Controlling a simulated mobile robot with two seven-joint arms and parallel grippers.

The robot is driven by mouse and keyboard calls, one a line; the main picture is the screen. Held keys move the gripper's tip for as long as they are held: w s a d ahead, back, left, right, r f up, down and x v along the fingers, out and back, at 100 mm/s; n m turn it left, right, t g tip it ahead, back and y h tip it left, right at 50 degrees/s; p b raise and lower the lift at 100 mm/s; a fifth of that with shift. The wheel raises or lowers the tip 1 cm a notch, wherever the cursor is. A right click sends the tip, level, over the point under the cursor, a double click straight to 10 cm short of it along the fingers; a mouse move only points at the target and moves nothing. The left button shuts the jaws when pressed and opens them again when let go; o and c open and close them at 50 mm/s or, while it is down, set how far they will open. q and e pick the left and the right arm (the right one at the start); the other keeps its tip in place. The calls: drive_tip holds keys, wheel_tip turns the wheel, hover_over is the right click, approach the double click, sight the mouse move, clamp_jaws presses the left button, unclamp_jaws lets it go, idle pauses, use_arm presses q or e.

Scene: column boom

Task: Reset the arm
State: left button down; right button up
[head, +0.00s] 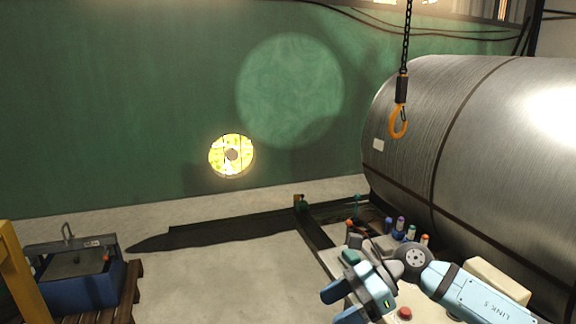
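My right arm (478,294), light blue and marked LINK 5, comes in from the lower right. Its gripper (335,305) is at the bottom, right of centre, over the near part of a pale control panel. The two light blue fingers point to the lower left with a gap between them, and nothing shows in the gap. My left arm and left gripper are out of view.
The pale control panel (340,267) carries several coloured-top levers (400,224) and a red button (405,313). A large steel tank (480,150) stands right. An orange hook (398,122) hangs from a chain. A blue sink unit (85,285) stands lower left. The middle floor is clear.

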drive_tip(key=s+a+f+m+t+y, duration=0.3)
drive_tip(key=m+t+y, duration=0.5)
drive_tip(key=m, duration=0.7)
drive_tip(key=s+d+f+m+t+h, duration=0.2)
drive_tip(key=d+f+m+t+h, duration=0.35)
drive_tip(key=m, duration=0.85)
drive_tip(key=s+d+f+m+t+h, duration=0.2)
drive_tip(key=f+m+t+h, duration=0.5)
drive_tip(key=m, duration=0.7)
use_arm(q)
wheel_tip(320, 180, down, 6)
drive_tip(key=b, duration=1.1)
use_arm(e)
drive_tip(key=s+d+f+m+g+h, duration=0.25)
drive_tip(key=s+f+m, duration=0.35)
drive_tip(key=f, duration=0.4)
drive_tip(key=s+d+f+m+g+h, duration=0.2)
drive_tip(key=s+f+m+g, duration=0.2)
drive_tip(key=s+f, duration=0.5)
use_arm(q)
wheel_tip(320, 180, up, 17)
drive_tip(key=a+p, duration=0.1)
drive_tip(key=p, duration=2.3)
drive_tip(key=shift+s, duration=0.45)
use_arm(e)
wheel_tip(320, 180, up, 16)
drive_tip(key=d, duration=0.1)
drive_tip(key=shift+w+d, duration=0.3)
drive_tip(key=shift+w, duration=0.05)
